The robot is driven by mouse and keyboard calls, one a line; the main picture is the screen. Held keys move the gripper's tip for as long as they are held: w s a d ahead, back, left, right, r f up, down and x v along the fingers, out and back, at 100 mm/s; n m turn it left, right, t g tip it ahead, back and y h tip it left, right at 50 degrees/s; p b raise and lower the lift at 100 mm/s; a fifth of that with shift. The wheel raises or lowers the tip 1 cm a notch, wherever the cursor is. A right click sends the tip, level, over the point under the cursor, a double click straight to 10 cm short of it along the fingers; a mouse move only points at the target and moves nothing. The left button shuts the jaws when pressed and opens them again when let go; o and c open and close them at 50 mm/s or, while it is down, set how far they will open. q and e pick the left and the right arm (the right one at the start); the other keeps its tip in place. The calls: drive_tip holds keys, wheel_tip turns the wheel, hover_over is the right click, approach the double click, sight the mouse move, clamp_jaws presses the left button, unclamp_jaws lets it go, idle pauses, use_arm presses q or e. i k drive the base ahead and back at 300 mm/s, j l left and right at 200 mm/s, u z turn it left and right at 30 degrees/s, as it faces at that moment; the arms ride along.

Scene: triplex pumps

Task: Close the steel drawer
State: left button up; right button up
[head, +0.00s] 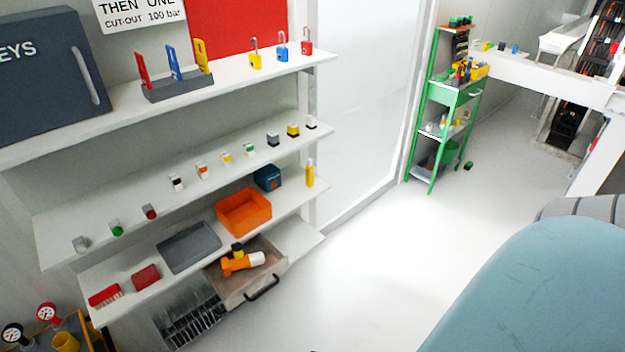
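The steel drawer (235,288) stands pulled out below the lowest white shelf, at the lower middle left of the head view. It has a dark bar handle (262,288) on its front side. An orange and white tool (242,263) lies inside it, with a small yellow and black item (237,250) beside it. The back of the drawer is hidden under the shelf. Neither of my grippers shows in the head view, so I cannot see where they are relative to the drawer.
An orange bin (243,212) and a grey case (188,247) sit on the shelf above the drawer. A dark slotted rack (190,322) is left of it. The white floor (350,270) right of the drawer is clear. A green cart (450,110) stands farther back.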

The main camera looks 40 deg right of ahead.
sight(233, 290)
drive_tip(key=z, duration=0.95)
drive_tip(key=i+j+u, duration=0.2)
drive_tip(key=i, duration=0.35)
drive_tip(key=j, duration=0.1)
